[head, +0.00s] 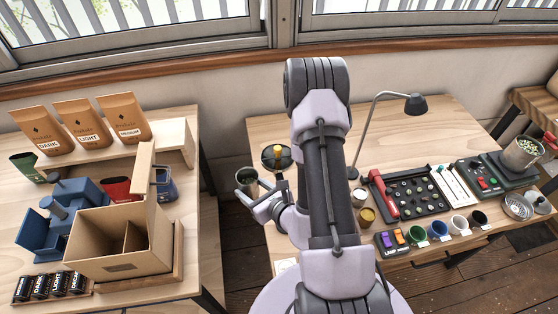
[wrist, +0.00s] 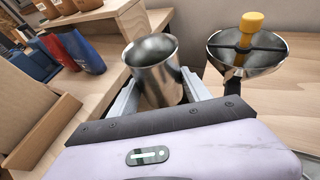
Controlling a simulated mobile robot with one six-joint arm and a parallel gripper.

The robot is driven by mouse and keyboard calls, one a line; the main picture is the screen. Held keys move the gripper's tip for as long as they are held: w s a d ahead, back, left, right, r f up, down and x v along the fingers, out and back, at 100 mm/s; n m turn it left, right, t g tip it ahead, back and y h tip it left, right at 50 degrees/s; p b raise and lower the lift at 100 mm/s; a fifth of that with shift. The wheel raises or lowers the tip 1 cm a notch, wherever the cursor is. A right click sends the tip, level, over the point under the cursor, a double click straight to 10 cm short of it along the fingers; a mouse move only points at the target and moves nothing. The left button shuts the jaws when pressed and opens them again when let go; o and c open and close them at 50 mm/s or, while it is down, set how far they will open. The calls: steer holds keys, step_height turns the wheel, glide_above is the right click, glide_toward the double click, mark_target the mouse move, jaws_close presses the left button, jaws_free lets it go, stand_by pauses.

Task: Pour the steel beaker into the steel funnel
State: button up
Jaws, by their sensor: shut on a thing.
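The steel beaker (head: 246,176) is held between the two fingers of my gripper (head: 260,192). In the wrist view the beaker (wrist: 156,74) looks close to upright, with its open mouth up; what lies deep inside is too dark to tell. The steel funnel (wrist: 224,62) is to the right of the beaker in the wrist view, apart from it. A dark bar crosses its mouth, with a yellow knob (wrist: 250,27) standing at the middle. In the head view the funnel (head: 284,165) is just right of and beyond the beaker, at the table's left side.
The right table (head: 312,138) carries a desk lamp (head: 414,104), a dark tray (head: 412,212) and several cups. The left table holds coffee bags (head: 84,122), an open cardboard box (head: 110,262) and blue equipment (head: 42,235). A gap separates the tables.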

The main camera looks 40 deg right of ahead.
steer(key=shift+w+d+r+m+y+b, duration=0.1)
steer(key=shift+d+r+m+y+b, duration=0.1)
steer(key=shift+d+m+y+b, duration=0.55)
steer(key=shift+r+b, duration=0.3)
steer(key=shift+b, duration=0.15)
steer(key=shift+d+r+m+p, duration=0.25)
steer(key=shift+r+m+p, duration=0.3)
steer(key=shift+p, duration=0.35)
steer(key=shift+w+d+r+m+t+y+p, duration=0.1)
steer(key=shift+d+r+m+y+p, duration=0.35)
steer(key=shift+r+m+y+p, duration=0.55)
steer(key=shift+d+r+m+t+y+p, duration=0.1)
steer(key=shift+d+r+m+y+p, duration=0.5)
steer(key=shift+m+p, duration=0.8)
steer(key=shift+w+d+r+m+t+y+p, duration=0.1)
steer(key=shift+d+r+m+y+p, duration=0.15)
steer(key=shift+r+m+y+p, duration=0.65)
steer(key=shift+f+m+p, duration=0.25)
steer(key=shift+m+p, duration=0.05)
steer(key=shift+p, duration=0.15)
